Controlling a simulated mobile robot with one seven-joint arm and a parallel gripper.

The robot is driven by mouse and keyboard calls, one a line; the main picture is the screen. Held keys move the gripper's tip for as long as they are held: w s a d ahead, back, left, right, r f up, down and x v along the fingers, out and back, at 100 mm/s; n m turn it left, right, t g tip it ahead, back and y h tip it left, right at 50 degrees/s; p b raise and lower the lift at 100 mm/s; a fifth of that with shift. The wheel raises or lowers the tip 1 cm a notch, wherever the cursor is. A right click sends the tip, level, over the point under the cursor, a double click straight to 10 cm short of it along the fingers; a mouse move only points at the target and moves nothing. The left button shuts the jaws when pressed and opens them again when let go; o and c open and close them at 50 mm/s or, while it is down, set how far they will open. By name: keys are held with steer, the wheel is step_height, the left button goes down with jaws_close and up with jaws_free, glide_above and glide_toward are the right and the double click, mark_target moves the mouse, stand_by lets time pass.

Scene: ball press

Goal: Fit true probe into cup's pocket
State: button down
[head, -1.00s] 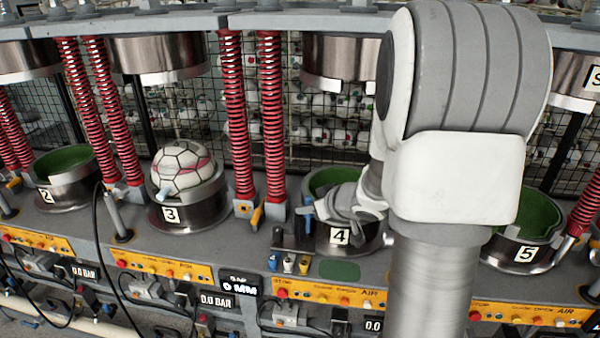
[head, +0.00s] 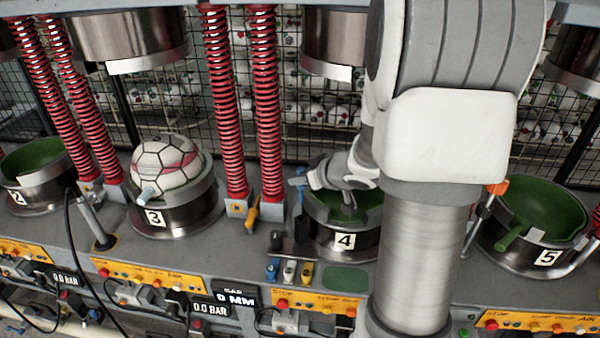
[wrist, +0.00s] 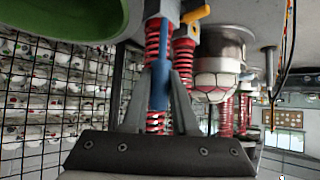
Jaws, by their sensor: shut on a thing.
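In the wrist view my gripper (wrist: 158,95) is shut on a blue probe (wrist: 160,75). The blue probe (head: 299,212) hangs roughly upright beside cup 4's left side in the head view; its lower end is hard to make out. Cup 4 has a green lining and a gap in its front rim, partly covered by my arm. A small rack (head: 292,248) in front of the cup holds blue, white and yellow pieces. I cannot tell from their looks which probe is the true one.
Cup 3 (head: 180,218) holds a ball (head: 165,165) with a pale probe at its front. Red springs (head: 265,110) rise left of cup 4. A metal press head (head: 330,40) hangs above it.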

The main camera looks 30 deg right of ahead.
steer(key=shift+s+r+p, duration=0.1)
steer(key=shift+s+p, duration=0.05)
steer(key=shift+p, duration=0.25)
steer(key=shift+f+b, duration=1.4)
steer(key=shift+f, duration=0.7)
steer(key=shift+f, duration=0.15)
steer(key=shift+f+b, duration=0.5)
steer(key=shift+f, duration=0.15)
steer(key=shift+f, duration=0.15)
steer(key=shift+f+b, duration=0.5)
steer(key=shift+f, duration=0.1)
steer(key=shift+f, duration=0.15)
steer(key=shift+f+b, duration=0.5)
steer(key=shift+f, duration=0.15)
steer(key=shift+f, duration=0.15)
